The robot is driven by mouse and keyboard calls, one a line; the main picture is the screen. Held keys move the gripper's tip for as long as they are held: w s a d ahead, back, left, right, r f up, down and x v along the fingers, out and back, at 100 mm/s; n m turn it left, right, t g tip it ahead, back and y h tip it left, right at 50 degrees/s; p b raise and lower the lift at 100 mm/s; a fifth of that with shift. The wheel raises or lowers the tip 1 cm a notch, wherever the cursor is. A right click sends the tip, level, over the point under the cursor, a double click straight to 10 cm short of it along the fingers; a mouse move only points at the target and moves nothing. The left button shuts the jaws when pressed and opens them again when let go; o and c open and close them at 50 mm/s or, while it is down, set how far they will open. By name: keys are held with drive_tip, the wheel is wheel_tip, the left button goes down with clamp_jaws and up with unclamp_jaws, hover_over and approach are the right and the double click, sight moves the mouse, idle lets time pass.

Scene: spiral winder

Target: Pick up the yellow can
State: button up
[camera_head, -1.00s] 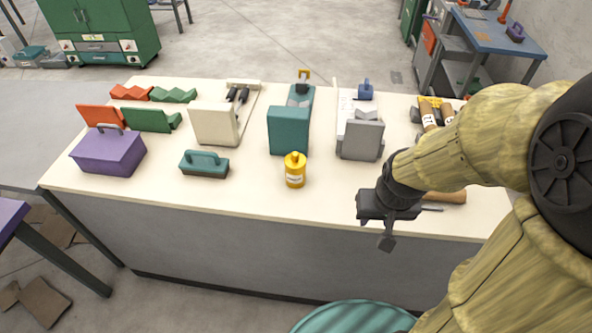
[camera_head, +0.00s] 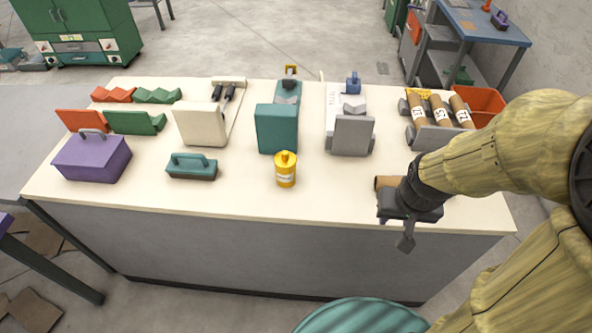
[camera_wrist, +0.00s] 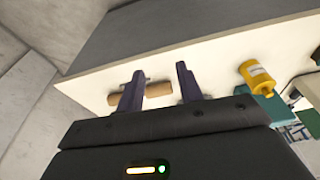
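The yellow can (camera_head: 286,170) stands upright near the front middle of the cream table, in front of a teal block. It also shows at the right in the wrist view (camera_wrist: 257,77). My gripper (camera_head: 406,238) is at the table's front edge, well to the right of the can and apart from it. In the wrist view its two dark fingers (camera_wrist: 158,90) are spread with a gap between them. A brown cylinder (camera_wrist: 155,89) lies on the table beyond the fingers and shows through the gap; it is not gripped.
The teal block (camera_head: 277,128) stands behind the can. A dark teal handled block (camera_head: 192,167) and a purple box (camera_head: 92,158) lie to its left. A grey block (camera_head: 351,135) and several brown cylinders in a holder (camera_head: 437,138) are to the right. The table front (camera_head: 250,200) is clear.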

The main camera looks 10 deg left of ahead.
drive_tip(key=shift+o, duration=0.6)
drive_tip(key=w+a+f+m+g+y, duration=0.6)
drive_tip(key=w+a+f+m+y, duration=0.3)
drive_tip(key=w+a, duration=0.35)
drive_tip(key=w+a+m+t+y, duration=0.2)
drive_tip(key=w+a+m+y, duration=0.1)
drive_tip(key=w+m+y, duration=0.5)
drive_tip(key=w+y, duration=0.1)
drive_tip(key=w, duration=0.2)
drive_tip(key=shift+w+r+p, duration=0.15)
drive_tip(key=shift+r+p, duration=0.15)
drive_tip(key=shift+r, duration=0.05)
